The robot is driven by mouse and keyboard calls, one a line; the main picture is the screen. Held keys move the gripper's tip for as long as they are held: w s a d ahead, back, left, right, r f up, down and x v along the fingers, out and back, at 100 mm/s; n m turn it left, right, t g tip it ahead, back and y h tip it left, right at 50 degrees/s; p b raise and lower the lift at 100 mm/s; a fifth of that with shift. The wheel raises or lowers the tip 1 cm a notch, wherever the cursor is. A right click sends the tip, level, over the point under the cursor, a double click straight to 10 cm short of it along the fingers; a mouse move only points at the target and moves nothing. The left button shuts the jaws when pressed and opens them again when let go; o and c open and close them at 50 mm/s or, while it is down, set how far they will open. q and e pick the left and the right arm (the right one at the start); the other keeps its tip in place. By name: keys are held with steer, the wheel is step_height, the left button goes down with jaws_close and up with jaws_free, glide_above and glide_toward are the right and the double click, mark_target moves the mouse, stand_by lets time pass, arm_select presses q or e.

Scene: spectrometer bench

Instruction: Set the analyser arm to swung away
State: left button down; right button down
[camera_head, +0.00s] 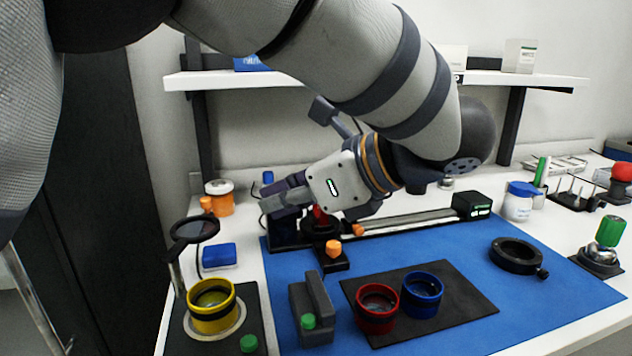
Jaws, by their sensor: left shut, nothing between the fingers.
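An orange knob (358,230) sits by the bar's left end. My left gripper (268,203) is over the left end of this assembly, its fingers shut, empty and pointing left. A red part (319,214) shows just below the gripper. The gripper hides part of the pivot; I cannot tell whether it touches. My right gripper is not in view.
On the blue mat (440,250) are a grey block (312,305), a black pad with red (377,307) and blue (422,294) rings, and a black ring (516,255). A yellow ring (212,305) and a round lens (194,229) stand left. A shelf (530,79) runs behind.

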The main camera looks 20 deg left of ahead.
arm_select(q)
glide_toward(189, 226)
steer(key=w+f, duration=0.3)
steer(key=w, duration=0.1)
steer(key=a, duration=0.2)
steer(key=w+a, duration=0.1)
steer(key=a, duration=0.1)
steer(key=shift+r, duration=0.15)
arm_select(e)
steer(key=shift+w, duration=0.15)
